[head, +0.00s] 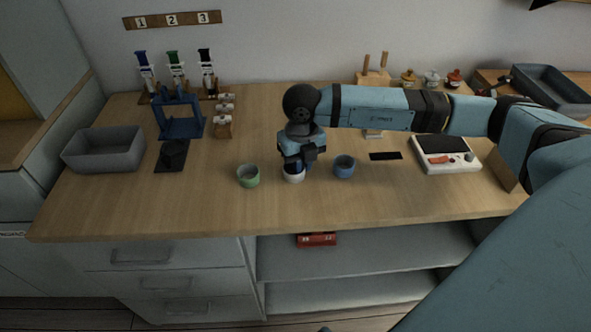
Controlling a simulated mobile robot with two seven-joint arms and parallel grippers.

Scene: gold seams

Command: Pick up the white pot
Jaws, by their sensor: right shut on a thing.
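The white pot (292,177) is a small cup on the wooden worktop, between a green pot (248,176) on its left and a blue pot (344,166) on its right. My right gripper (294,168) points down from above and is shut on the white pot. The gripper hides the pot's upper part. I cannot tell whether the pot's base touches the worktop. My left gripper is not in view.
A grey bin (104,150) stands at the left. A blue stand (180,118) and a dark pad (171,156) are beside it. A white device (445,155) sits at the right. The worktop's front strip is clear.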

